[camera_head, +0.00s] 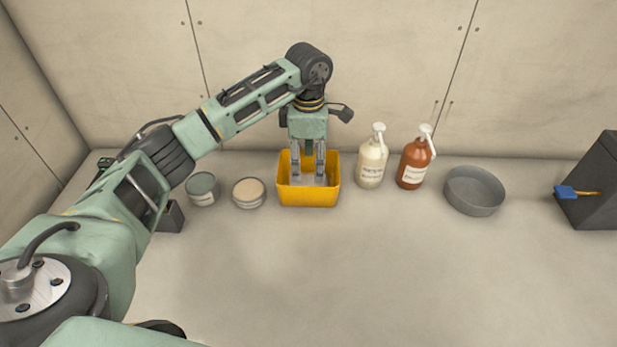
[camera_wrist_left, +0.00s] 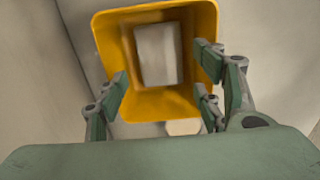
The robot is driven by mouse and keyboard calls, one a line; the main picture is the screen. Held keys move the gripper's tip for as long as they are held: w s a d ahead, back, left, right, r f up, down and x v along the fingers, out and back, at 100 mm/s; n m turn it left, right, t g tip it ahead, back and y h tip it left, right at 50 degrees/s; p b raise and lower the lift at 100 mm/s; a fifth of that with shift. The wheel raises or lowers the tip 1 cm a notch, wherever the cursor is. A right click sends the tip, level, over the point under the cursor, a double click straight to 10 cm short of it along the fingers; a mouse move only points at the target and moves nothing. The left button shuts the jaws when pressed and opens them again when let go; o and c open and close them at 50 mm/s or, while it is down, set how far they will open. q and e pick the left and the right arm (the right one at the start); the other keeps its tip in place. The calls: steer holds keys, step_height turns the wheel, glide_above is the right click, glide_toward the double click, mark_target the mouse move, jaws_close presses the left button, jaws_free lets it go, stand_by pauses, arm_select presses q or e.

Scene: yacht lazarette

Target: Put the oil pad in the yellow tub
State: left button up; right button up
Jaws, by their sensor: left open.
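The yellow tub (camera_head: 309,197) stands on the bench near the back wall, between a round tin and the pump bottles. My left gripper (camera_head: 308,180) points down over the tub with its fingers at the opening. In the left wrist view the gripper (camera_wrist_left: 163,95) is open, with its fingers apart. A pale grey-white pad (camera_wrist_left: 158,54), which looks like the oil pad, lies inside the tub (camera_wrist_left: 104,40), below the fingers and apart from them. In the head view the fingers partly hide the pad. My right gripper is not in view.
A grey-green tin (camera_head: 203,189) and a cream-topped tin (camera_head: 249,192) stand left of the tub. A cream pump bottle (camera_head: 371,165), a brown pump bottle (camera_head: 412,165) and a round grey pan (camera_head: 474,191) stand to its right. The front of the bench is clear.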

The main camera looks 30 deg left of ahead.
arm_select(q)
step_height(320, 180, up, 5)
steer(key=shift+r+b, duration=0.15)
steer(key=shift+b, duration=0.25)
stand_by(0.3)
